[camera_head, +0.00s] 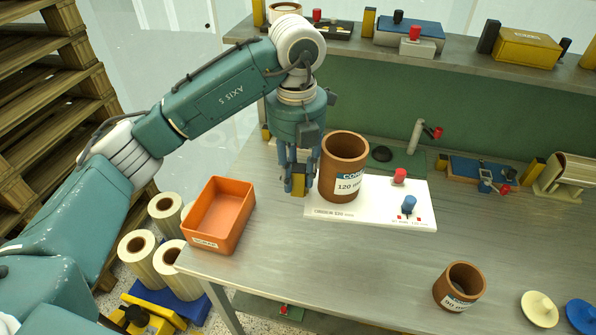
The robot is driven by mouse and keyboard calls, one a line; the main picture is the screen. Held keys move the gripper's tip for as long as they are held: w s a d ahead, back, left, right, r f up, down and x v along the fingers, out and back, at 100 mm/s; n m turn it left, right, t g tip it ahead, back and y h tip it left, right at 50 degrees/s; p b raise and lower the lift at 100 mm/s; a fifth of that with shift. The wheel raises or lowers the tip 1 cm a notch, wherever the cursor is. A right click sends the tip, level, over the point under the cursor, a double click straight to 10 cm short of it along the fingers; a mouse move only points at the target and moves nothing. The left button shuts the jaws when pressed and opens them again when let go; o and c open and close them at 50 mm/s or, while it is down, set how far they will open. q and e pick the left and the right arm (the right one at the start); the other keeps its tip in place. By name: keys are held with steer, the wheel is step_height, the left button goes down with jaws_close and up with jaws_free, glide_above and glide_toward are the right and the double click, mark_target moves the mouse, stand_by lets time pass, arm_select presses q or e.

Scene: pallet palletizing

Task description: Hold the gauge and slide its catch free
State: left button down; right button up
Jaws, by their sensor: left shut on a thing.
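A flat white plate (328,212), which looks like the gauge, lies on the steel bench. A brown hollow core (345,150) labelled 120 mm stands upright on its left part. A red knob (400,176) and a blue knob (409,204) stand at the plate's right side; I cannot tell which is the catch. My left gripper (298,184) points down at the plate's left end, beside the core. Its fingers are shut on a small yellow block (298,188). Whether the block is joined to the plate is hidden. My right gripper is not in view.
An orange scrap bin (219,214) sits at the bench's left edge. A smaller brown core (460,286) and a cream disc (539,309) lie front right. A blue fixture (478,169) stands back right. A raised shelf (460,57) runs behind. The bench's front middle is clear.

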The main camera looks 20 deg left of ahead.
arm_select(q)
steer(key=shift+s, duration=0.3)
steer(key=shift+f+b, duration=7.2)
steer(key=shift+f, duration=2.05)
steer(key=shift+a+f+b, duration=0.1)
steer(key=shift+f+b, duration=0.25)
steer(key=shift+f, duration=0.05)
steer(key=shift+s+a+f+b, duration=0.1)
steer(key=shift+a+f+b, duration=0.1)
steer(key=shift+f+b, duration=0.15)
steer(key=shift+d+f, duration=0.1)
steer(key=shift+f, duration=0.05)
steer(key=shift+d, duration=0.1)
steer(key=shift+f, duration=0.1)
